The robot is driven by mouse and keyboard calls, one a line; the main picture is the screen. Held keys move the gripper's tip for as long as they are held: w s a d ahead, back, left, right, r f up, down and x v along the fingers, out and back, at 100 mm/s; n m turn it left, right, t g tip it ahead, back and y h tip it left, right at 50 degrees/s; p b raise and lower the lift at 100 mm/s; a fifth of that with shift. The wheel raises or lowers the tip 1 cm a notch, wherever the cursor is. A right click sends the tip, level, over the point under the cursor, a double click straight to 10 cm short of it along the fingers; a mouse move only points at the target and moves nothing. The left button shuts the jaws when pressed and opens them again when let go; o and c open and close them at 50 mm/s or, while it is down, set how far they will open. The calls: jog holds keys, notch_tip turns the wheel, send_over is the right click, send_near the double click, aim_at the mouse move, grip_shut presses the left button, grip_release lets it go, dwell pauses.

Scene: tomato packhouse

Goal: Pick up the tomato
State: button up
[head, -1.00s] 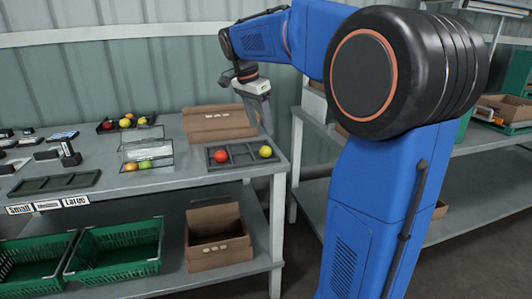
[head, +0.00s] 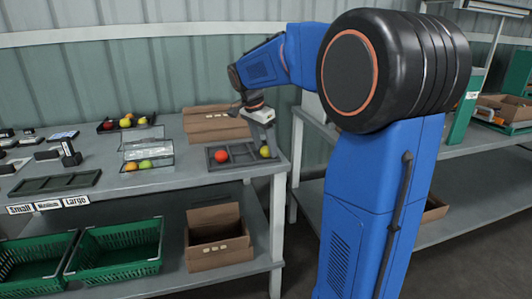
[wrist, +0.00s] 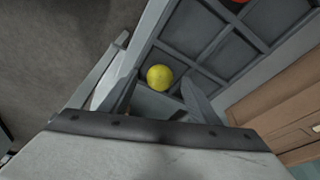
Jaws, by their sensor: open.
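A grey divided tray (head: 240,153) sits at the right end of the bench. A round yellow tomato (head: 265,152) lies in its right end, and a red tomato (head: 221,156) lies in its left end. My gripper (head: 265,138) is over the tray's right end, pointing down, with a finger partly beside the yellow tomato. In the wrist view the yellow tomato (wrist: 160,77) shows between the two open, empty fingers (wrist: 158,90), beyond their tips or level with them; I cannot tell whether they touch it. The red tomato (wrist: 240,1) is cut off at the top edge.
A cardboard box (head: 213,122) stands behind the tray. A clear container (head: 147,155) with orange and green fruit is to the left, and a dark tray (head: 126,123) of mixed fruit is further back. Green crates (head: 118,247) and an open box (head: 218,238) are on the lower shelf.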

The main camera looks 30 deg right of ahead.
jog(key=c, duration=0.8)
jog(key=shift+c, duration=0.2)
jog(key=shift+r, duration=0.1)
